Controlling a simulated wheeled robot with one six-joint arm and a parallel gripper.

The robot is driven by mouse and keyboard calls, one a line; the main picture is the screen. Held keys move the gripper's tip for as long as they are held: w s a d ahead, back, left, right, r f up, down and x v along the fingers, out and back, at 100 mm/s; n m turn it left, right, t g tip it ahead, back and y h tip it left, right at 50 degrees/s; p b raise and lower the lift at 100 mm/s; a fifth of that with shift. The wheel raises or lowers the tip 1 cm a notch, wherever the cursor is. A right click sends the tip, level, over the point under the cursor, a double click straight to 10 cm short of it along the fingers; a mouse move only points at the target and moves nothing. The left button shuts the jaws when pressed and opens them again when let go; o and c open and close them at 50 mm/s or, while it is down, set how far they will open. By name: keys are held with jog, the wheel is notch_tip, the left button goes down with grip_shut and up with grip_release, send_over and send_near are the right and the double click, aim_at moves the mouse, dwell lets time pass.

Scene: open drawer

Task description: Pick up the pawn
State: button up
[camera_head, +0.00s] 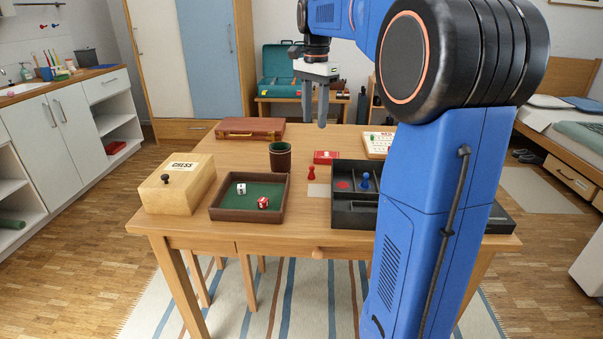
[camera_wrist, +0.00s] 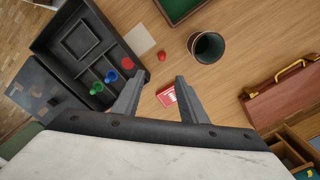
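A red pawn (camera_head: 311,173) stands upright on the wooden table, left of the black compartment box (camera_head: 343,212). It also shows in the wrist view (camera_wrist: 161,57), beyond my fingertips. A blue pawn (camera_head: 365,181) stands in the black box. In the wrist view the blue pawn (camera_wrist: 111,76) is beside a green pawn (camera_wrist: 96,88) in that box. My gripper (camera_head: 314,121) is open and empty, high above the table. Its two fingers (camera_wrist: 155,92) are well apart in the wrist view. My arm hides the right part of the box in the head view.
A red card box (camera_head: 326,157) and a dark cup (camera_head: 280,156) are near the red pawn. A dice tray (camera_head: 249,212) with two dice, a wooden chess box (camera_head: 205,187) and a brown case (camera_head: 250,128) occupy the left side. Bare table surrounds the red pawn's left side.

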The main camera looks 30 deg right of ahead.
aim_at(312, 167)
jog(key=f, duration=1.7)
jog(key=shift+w+a+f, duration=0.15)
jog(key=shift+w, duration=0.1)
grip_shut()
